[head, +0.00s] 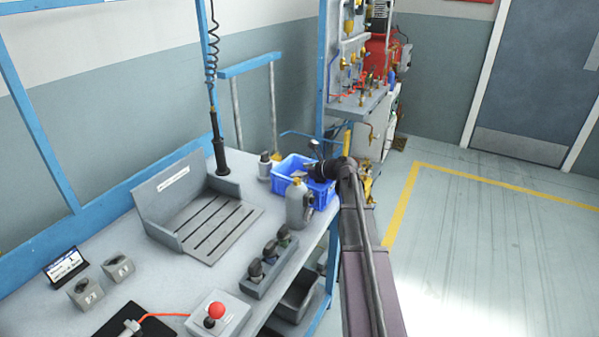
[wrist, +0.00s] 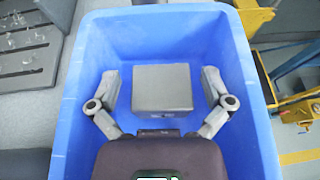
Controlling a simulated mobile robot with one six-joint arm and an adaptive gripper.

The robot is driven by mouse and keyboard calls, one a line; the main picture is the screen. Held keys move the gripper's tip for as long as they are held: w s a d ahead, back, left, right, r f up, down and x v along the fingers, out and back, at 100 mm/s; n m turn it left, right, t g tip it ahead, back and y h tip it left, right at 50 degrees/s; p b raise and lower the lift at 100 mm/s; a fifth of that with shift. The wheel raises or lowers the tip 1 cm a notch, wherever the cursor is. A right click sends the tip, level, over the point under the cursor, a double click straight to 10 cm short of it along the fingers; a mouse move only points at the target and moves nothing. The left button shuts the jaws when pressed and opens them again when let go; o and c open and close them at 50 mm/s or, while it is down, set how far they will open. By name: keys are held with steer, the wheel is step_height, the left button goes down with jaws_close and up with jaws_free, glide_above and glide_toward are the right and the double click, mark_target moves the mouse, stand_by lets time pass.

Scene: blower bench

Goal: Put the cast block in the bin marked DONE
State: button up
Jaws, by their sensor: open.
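The cast block (wrist: 162,88), a plain grey block, is inside the blue bin (wrist: 75,110) in the wrist view. My gripper (wrist: 160,75) is over the bin with its two fingers spread, one on each side of the block, with a visible gap on both sides. I cannot tell how far the block is above the bin floor, if at all. In the head view the blue bin (head: 283,168) stands at the bench's far right end, with my gripper (head: 316,171) at it. The block is hidden there, and no DONE marking is readable.
A grey bottle (head: 297,203) stands just in front of the bin, and a small grey canister (head: 264,168) left of it. A slotted grey fixture (head: 210,225), a holder with dark knobs (head: 268,262) and a red button box (head: 217,316) are on the bench.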

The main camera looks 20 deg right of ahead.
steer(key=shift+r, duration=0.2)
steer(key=shift+r+p, duration=0.4)
steer(key=shift+p, duration=0.2)
steer(key=shift+s+d+r, duration=0.1)
steer(key=shift+s+r, duration=0.1)
steer(key=shift+r, duration=0.05)
steer(key=p+v, duration=0.4)
steer(key=v, duration=0.7)
steer(key=shift+s, duration=0.25)
steer(key=shift+d+f, duration=0.1)
